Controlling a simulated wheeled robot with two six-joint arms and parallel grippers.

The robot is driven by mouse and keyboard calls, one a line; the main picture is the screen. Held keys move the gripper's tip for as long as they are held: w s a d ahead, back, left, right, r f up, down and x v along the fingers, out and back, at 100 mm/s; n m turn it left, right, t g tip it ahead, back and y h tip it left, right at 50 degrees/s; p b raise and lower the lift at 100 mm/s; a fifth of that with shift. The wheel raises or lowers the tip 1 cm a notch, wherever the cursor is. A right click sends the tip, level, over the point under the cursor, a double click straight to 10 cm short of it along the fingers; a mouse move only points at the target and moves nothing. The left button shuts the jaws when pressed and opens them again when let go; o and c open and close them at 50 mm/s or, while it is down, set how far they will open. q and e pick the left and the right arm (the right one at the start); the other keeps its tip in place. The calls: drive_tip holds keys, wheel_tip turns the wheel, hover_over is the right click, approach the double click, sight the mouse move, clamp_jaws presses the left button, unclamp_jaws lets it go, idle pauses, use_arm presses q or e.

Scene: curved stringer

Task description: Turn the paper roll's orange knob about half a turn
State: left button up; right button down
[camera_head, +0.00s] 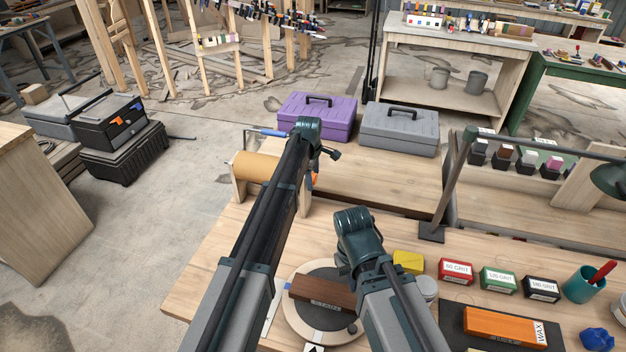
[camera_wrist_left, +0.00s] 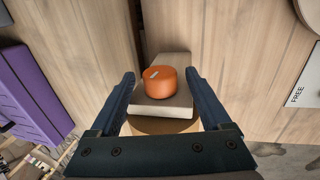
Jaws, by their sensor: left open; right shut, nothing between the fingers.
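The paper roll (camera_head: 257,168) is a brown cylinder on a wooden stand at the left bench edge. Its orange knob (camera_head: 315,178) shows only as a sliver beside my left arm. In the left wrist view the round orange knob (camera_wrist_left: 161,83), with a pale mark on top, sits on a pale wooden block (camera_wrist_left: 165,105). My left gripper (camera_wrist_left: 160,88) is open, its dark fingers on either side of the knob with visible gaps. In the head view the left gripper (camera_head: 328,152) is mostly hidden by its wrist. My right gripper (camera_head: 356,228) is over the bench, its fingertips hidden.
Purple (camera_head: 318,115) and grey (camera_head: 400,128) toolboxes stand behind the roll. A round turntable with a dark wood block (camera_head: 322,291) lies below the arms. Grit boxes (camera_head: 455,271), a teal cup (camera_head: 582,285) and a lamp (camera_head: 608,180) are at the right.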

use_arm(q)
clamp_jaws()
drive_tip(key=shift+w+r+g, duration=0.1)
drive_tip(key=shift+w+g, duration=0.35)
drive_tip(key=shift+g, duration=0.25)
drive_tip(key=shift+w+d+g, duration=0.1)
drive_tip(key=shift+w+g, duration=0.05)
drive_tip(key=shift+g, duration=0.35)
drive_tip(key=shift+g+y, duration=0.4)
drive_tip(key=shift+g, duration=0.5)
drive_tip(key=shift+s+g+b, duration=0.2)
drive_tip(key=shift+g+b, duration=0.15)
drive_tip(key=shift+g, duration=0.35)
unclamp_jaws()
